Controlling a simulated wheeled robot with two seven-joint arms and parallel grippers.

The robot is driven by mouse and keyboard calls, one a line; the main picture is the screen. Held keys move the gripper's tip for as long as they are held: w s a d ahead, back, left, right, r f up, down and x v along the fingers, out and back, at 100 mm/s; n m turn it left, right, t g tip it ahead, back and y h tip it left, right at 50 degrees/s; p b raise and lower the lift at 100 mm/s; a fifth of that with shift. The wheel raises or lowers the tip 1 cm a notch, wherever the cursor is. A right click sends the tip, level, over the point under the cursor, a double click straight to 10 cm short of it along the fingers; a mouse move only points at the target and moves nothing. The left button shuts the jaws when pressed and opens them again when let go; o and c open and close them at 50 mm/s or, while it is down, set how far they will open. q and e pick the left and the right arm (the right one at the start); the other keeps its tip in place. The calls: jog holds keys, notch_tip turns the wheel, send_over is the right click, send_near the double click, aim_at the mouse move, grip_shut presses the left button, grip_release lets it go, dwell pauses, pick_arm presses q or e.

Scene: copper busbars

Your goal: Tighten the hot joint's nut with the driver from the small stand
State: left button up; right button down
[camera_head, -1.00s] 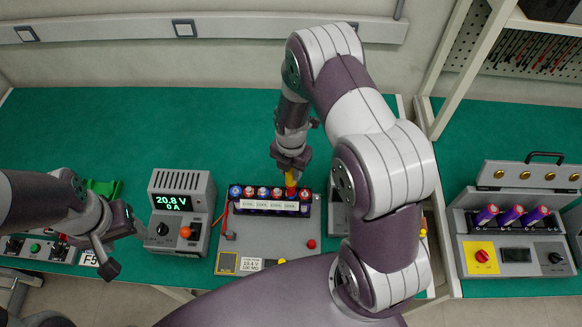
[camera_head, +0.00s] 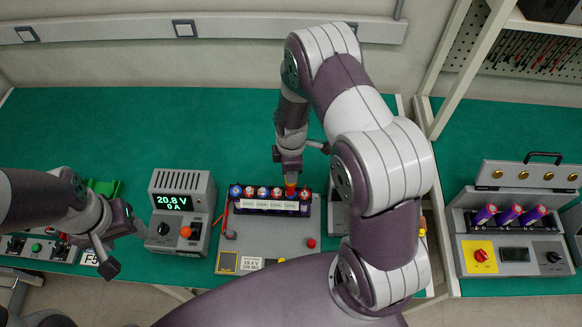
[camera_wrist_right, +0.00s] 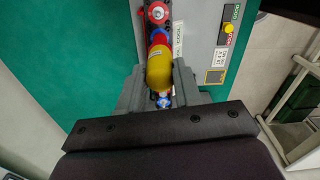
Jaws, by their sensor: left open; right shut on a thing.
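My right gripper (camera_head: 289,166) is shut on a driver with a yellow handle (camera_wrist_right: 159,68), seen between the fingers in the right wrist view. In the head view the driver (camera_head: 291,184) points down at the right part of a row of red and blue capped parts (camera_head: 263,192) in a dark holder with white labels. I cannot tell whether its tip touches a nut, as the handle and gripper hide it. One label in the right wrist view reads "COOL" (camera_wrist_right: 178,38). My left gripper (camera_head: 122,248) is open and empty at the left.
A meter box (camera_head: 181,203) reading 20.8 V and 0 A stands left of the grey panel (camera_head: 268,243). A green piece (camera_head: 103,187) lies further left. An open case with purple cells (camera_head: 510,215) stands on the right bench. The bench behind is clear.

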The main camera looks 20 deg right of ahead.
jog(key=shift+m, duration=0.6)
notch_tip(320, 180, up, 6)
jog(key=p, duration=0.5)
jog(key=shift+r, duration=0.1)
